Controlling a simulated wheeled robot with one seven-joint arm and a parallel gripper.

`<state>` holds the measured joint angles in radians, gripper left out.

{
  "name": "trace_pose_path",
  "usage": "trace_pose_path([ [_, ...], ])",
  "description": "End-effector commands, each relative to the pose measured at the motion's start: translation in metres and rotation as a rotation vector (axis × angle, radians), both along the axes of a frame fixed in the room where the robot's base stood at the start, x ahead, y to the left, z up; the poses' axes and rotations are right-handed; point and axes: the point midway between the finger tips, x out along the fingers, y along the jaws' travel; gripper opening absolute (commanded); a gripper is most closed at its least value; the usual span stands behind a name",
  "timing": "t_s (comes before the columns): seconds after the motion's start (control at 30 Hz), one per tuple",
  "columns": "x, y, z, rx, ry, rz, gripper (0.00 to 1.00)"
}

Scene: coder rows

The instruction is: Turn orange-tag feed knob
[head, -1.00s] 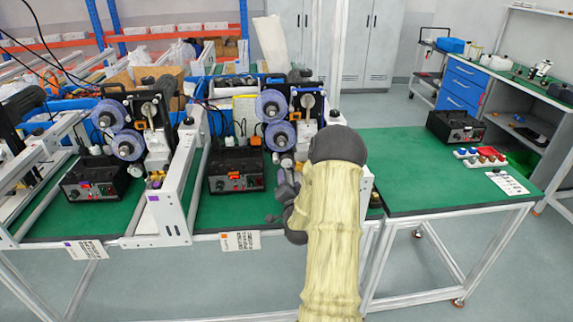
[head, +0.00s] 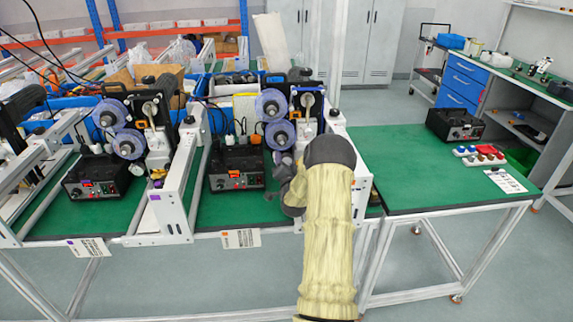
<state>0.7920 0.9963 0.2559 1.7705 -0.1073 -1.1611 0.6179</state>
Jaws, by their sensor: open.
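The orange tag (head: 241,239) hangs on the front edge of the middle table. Behind it a black control box (head: 236,170) with a small lit red display stands on the green mat. Its knobs are too small to tell apart. A coder machine with two purple reels (head: 275,118) stands behind and to the right of the box. My gripper (head: 277,188) is just right of the control box, apart from it, low over the mat. Its fingers are small and partly hidden by my arm. No object shows between them.
A similar control box (head: 98,178) with a purple tag (head: 90,247) stands at the left station. A white frame rail (head: 186,190) separates the two stations. On the right table are another black box (head: 455,124) and a tray of coloured knobs (head: 479,154); its front left is clear.

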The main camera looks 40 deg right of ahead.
Motion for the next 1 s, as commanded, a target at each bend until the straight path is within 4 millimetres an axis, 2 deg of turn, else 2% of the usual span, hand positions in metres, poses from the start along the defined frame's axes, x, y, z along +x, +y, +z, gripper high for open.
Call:
trace_pose_path([
  [0.03, 0.0, 0.0001, 0.0001, 0.0, 0.0, 0.0, 0.56],
  [0.23, -0.0002, 0.0, 0.0001, 0.0, 0.0, 0.0, 0.17],
  [0.67, -0.0005, 0.0001, -0.0016, 0.043, -0.026, -0.001, 0.16],
  [1.0, -0.0009, -0.0002, -0.0033, 0.215, -0.132, -0.002, 0.16],
])
